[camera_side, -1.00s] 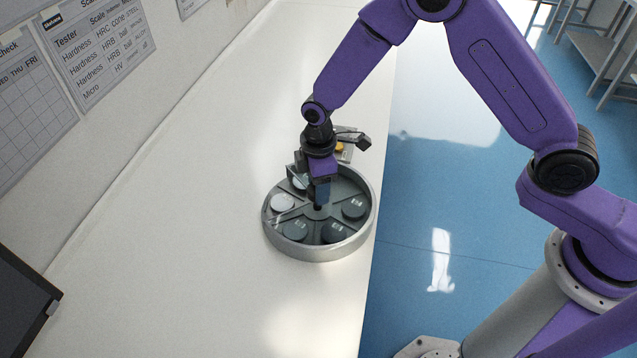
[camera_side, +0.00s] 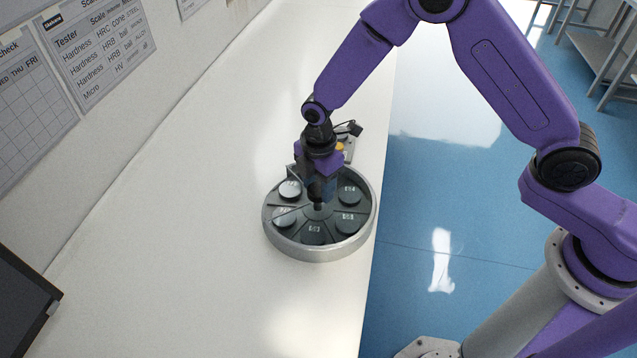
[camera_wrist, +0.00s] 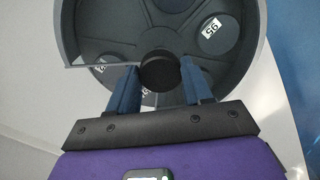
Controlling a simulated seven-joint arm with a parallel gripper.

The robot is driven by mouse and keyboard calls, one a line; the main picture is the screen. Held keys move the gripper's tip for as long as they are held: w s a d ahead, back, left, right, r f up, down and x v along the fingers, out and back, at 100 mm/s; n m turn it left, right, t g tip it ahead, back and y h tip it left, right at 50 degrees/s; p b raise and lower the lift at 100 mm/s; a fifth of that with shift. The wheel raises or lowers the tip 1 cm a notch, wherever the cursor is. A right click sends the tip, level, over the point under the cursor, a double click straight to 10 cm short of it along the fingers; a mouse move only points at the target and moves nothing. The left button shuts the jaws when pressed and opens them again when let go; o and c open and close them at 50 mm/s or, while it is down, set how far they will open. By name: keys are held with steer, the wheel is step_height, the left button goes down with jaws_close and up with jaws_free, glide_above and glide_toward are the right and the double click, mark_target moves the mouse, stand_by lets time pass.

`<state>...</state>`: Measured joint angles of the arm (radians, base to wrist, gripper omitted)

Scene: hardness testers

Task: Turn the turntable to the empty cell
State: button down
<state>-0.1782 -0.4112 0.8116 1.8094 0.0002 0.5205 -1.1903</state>
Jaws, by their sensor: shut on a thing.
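The turntable (camera_side: 272,236) is a round grey tray with wedge-shaped cells, on the white bench. In the wrist view, a disc marked 95 (camera_wrist: 208,44) lies at upper right. My gripper (camera_side: 318,199) points down over the tray's centre. Its blue fingers are shut on the dark round centre knob (camera_wrist: 161,72), one on each side. My gripper hides the tray's back cells in the side view, so I cannot tell there whether one is empty.
A small device with a yellow part (camera_side: 341,147) stands behind the tray.

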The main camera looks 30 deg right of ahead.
mark_target(318, 188)
steer(key=shift+d+n, duration=0.1)
steer(key=shift+n, duration=1.7)
steer(key=shift+w+n, duration=0.1)
steer(key=shift+n, duration=0.5)
steer(key=shift+c, duration=2.4)
jaws_free()
step_height(318, 188, up, 18)
steer(key=shift+f, duration=0.25)
steer(key=s+d+m, duration=0.6)
steer(key=s+d, duration=0.3)
steer(key=s, duration=0.5)
steer(key=s+d+r+m, duration=0.1)
steer(key=s+d+m, duration=0.5)
steer(key=s, duration=0.9)
steer(key=d, duration=0.3)
steer(key=shift+d+r+m, duration=0.15)
steer(key=shift+d+m, duration=0.05)
steer(key=shift+m, duration=0.1)
